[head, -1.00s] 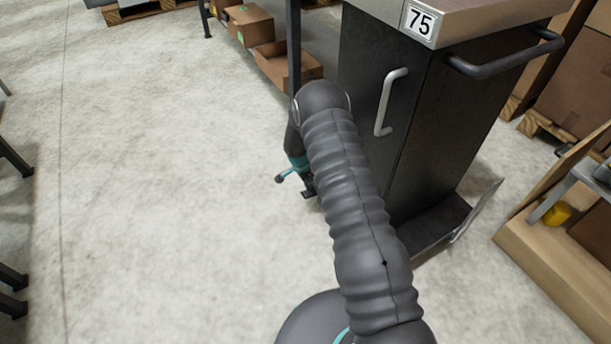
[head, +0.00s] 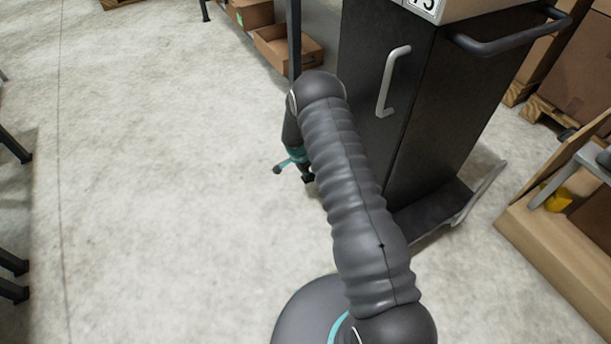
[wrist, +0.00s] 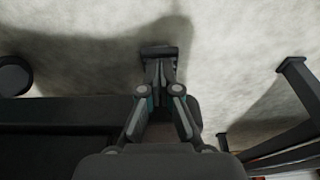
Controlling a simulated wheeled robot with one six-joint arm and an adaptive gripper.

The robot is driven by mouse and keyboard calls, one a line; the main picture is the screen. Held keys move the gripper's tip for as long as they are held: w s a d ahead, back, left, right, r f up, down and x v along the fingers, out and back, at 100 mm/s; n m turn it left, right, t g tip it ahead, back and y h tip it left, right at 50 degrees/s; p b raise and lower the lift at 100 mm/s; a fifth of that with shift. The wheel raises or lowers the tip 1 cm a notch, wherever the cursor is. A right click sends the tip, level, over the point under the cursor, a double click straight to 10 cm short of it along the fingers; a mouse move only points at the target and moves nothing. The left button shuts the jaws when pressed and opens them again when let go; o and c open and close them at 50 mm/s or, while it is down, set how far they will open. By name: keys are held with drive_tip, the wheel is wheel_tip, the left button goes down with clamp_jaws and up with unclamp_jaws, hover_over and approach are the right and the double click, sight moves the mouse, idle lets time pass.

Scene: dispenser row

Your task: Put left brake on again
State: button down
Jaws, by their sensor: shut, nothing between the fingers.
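The dark cart (head: 362,60) with a silver door handle stands right of my arm, its number plate cut off by the top edge. In the wrist view its dark underside (wrist: 50,130) fills the lower left, with a round black caster wheel (wrist: 14,76) at the left edge. My gripper (wrist: 160,72) is shut and empty, pointing along the floor beside the cart. A short dark bar (wrist: 158,52) shows right at the fingertips; I cannot tell whether it is the left brake pedal or whether they touch. In the head view my gripper (head: 308,178) is low near the floor, partly hidden by my arm.
Dark posts (wrist: 295,75) stand close on the right in the wrist view. A low dark platform (head: 430,205) juts from the cart's base. Cardboard boxes (head: 285,48) lie behind, and a wooden crate (head: 550,255) stands right. The floor (head: 150,180) on the left is clear.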

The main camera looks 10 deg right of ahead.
sight(303, 179)
drive_tip(key=shift+s+a+f+b, duration=0.15)
drive_tip(key=shift+f+b, duration=0.45)
drive_tip(key=shift+b, duration=0.9)
drive_tip(key=shift+a+f+b, duration=0.3)
drive_tip(key=shift+f+b, duration=0.25)
drive_tip(key=shift+b, duration=0.95)
drive_tip(key=shift+s+a+f+b, duration=0.15)
drive_tip(key=shift+f+b, duration=0.45)
drive_tip(key=shift+b, duration=0.9)
drive_tip(key=shift+r+p, duration=0.35)
drive_tip(key=shift+p, duration=0.05)
drive_tip(key=shift+r, duration=0.75)
drive_tip(key=shift+r, duration=0.1)
drive_tip(key=shift+a+r, duration=0.1)
drive_tip(key=shift+r, duration=0.2)
drive_tip(key=s+a+r+p, duration=0.1)
drive_tip(key=s+a+r, duration=0.1)
drive_tip(key=a+r, duration=0.5)
drive_tip(key=v, duration=0.3)
drive_tip(key=shift+d+r, duration=0.3)
drive_tip(key=shift+r, duration=0.15)
